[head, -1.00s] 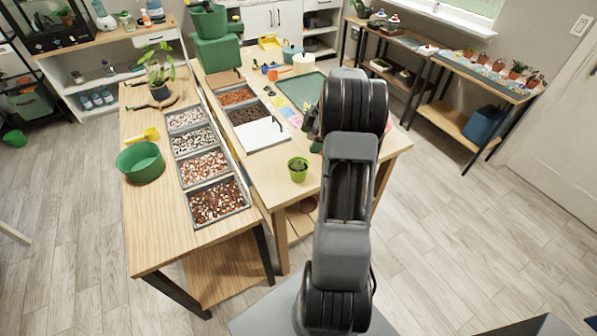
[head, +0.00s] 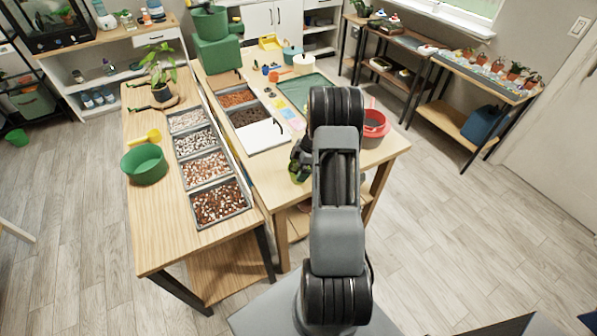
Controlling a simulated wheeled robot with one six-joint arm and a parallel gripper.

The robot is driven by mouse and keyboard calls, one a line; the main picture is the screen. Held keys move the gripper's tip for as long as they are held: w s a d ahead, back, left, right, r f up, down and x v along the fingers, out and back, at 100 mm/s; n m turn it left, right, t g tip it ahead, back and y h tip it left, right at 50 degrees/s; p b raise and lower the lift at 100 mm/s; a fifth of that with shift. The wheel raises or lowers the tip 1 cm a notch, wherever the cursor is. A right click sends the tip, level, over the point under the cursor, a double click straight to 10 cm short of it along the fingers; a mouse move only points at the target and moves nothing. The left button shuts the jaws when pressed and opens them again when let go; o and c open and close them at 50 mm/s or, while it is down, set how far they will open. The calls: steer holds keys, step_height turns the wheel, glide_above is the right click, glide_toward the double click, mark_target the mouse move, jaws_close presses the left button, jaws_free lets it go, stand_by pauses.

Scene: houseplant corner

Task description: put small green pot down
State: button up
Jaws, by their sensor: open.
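The small green pot (head: 296,174) stands near the front edge of the light wooden table (head: 381,156). Only part of it shows, because my gripper (head: 301,165) is right at it and covers much of it. My gripper is open. I cannot tell whether its fingers are around the pot or just above it, or whether they touch it.
A red pot (head: 375,128) stands on the table to the right of my arm. A white-lidded tray (head: 262,135) lies to the left. Trays of pebbles (head: 219,203) and a larger green bowl (head: 144,164) are on the left bench.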

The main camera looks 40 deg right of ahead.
steer(key=shift+a+f, duration=0.15)
steer(key=shift+f, duration=0.25)
steer(key=c, duration=0.9)
steer(key=shift+c, duration=0.2)
steer(key=shift+w+r, duration=0.1)
steer(key=shift+r, duration=0.4)
step_height(320, 180, up, 2)
steer(key=shift+r+b, duration=0.2)
steer(key=shift+b, duration=0.25)
steer(key=s+d+r+b, duration=0.4)
steer(key=s+d+r, duration=0.5)
steer(key=s+d, duration=0.1)
steer(key=shift+r, duration=0.3)
